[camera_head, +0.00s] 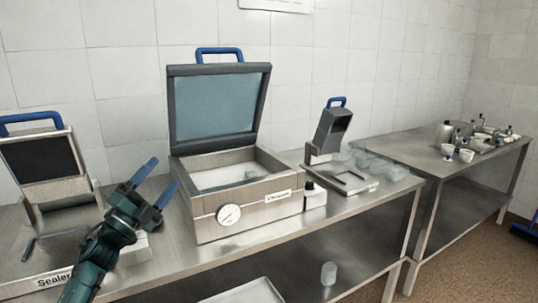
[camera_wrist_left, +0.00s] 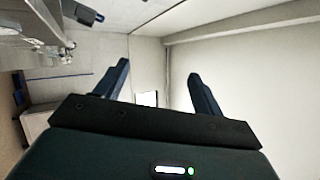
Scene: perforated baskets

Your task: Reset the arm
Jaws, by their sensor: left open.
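My left gripper (camera_head: 156,183) is in the lower left of the head view, its two blue fingers spread apart with nothing between them. It is raised in front of the steel table (camera_head: 340,218), left of the open vacuum machine. In the left wrist view its fingers (camera_wrist_left: 163,85) are also apart and empty, with the room's wall and ceiling beyond. My right gripper is in neither view.
The vacuum machine (camera_head: 262,205) stands with its blue-handled lid (camera_head: 218,105) up. A sealer (camera_head: 42,165) is at the left, and a smaller blue-handled device (camera_head: 332,130) at the right beside clear containers (camera_head: 370,163). A second table (camera_head: 440,160) holds cups.

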